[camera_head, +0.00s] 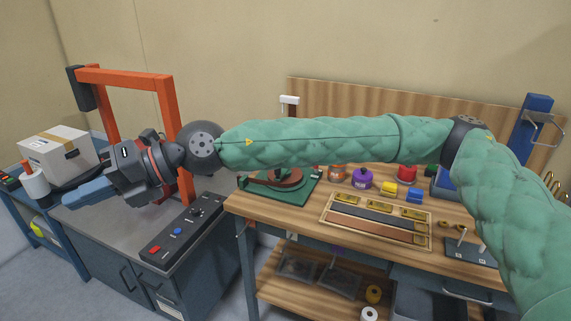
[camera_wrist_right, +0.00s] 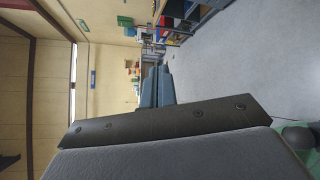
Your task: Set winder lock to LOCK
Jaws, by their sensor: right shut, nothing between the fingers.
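A black control panel (camera_head: 185,232) lies on the grey cabinet top. My right arm reaches across the picture from the right. My right gripper (camera_head: 88,193), with blue fingers, is left of the panel and apart from it, in front of the orange frame. Its fingers are shut and empty; they also show in the right wrist view (camera_wrist_right: 157,88). My left gripper is not in view.
An orange frame (camera_head: 125,76) stands behind the gripper. A cardboard box (camera_head: 58,152) sits at the left. The wooden workbench (camera_head: 290,212) at the right holds a green-based device (camera_head: 278,186), several small containers and a wooden tray (camera_head: 375,243). Grey cabinet top between gripper and panel is clear.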

